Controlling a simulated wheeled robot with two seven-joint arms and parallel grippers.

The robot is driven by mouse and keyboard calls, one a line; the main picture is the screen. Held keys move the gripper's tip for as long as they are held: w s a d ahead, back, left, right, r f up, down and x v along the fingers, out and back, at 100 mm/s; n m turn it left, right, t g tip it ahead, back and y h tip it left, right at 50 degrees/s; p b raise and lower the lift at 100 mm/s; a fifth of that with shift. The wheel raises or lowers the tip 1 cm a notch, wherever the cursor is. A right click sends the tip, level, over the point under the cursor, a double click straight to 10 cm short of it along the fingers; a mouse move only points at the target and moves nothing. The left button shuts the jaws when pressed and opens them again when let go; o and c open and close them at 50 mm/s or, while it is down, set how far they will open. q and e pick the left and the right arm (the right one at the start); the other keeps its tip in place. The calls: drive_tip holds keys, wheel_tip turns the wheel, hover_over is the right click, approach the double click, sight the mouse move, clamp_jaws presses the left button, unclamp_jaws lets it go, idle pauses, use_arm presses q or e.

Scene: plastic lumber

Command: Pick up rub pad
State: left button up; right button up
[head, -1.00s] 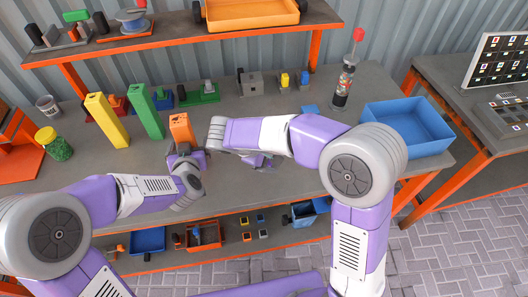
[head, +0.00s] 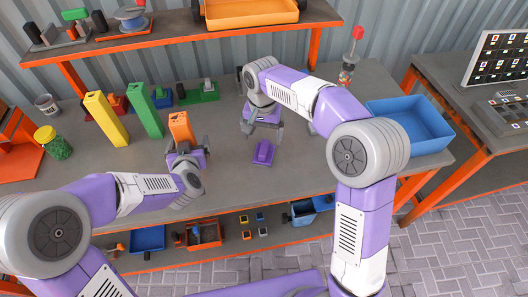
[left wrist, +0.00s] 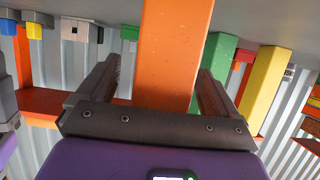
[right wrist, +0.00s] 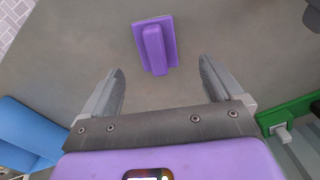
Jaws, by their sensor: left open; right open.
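The rub pad (head: 263,153) is a small purple block with a raised grip on a flat base. It lies on the grey workbench (head: 310,178). In the right wrist view the pad (right wrist: 154,46) is beyond the fingertips, roughly midway between them, with bare bench between. My right gripper (head: 263,130) is open and empty, just behind the pad and apart from it. My left gripper (head: 187,143) is open around an upright orange block (head: 180,127).
Tall yellow (head: 106,118) and green (head: 146,111) blocks stand left of the orange one. The bench in front of the pad is clear.

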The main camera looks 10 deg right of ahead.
sight(264, 147)
drive_tip(key=f, duration=0.6)
drive_tip(key=shift+s+d+f, duration=0.2)
drive_tip(key=shift+f, duration=0.05)
drive_tip(key=shift+c, duration=0.2)
drive_tip(key=c, duration=1.2)
wheel_tip(264, 147, up, 10)
drive_tip(key=shift+r, duration=0.1)
drive_tip(key=shift+c, duration=0.2)
drive_tip(key=o, duration=0.4)
drive_tip(key=shift+c, duration=0.7)
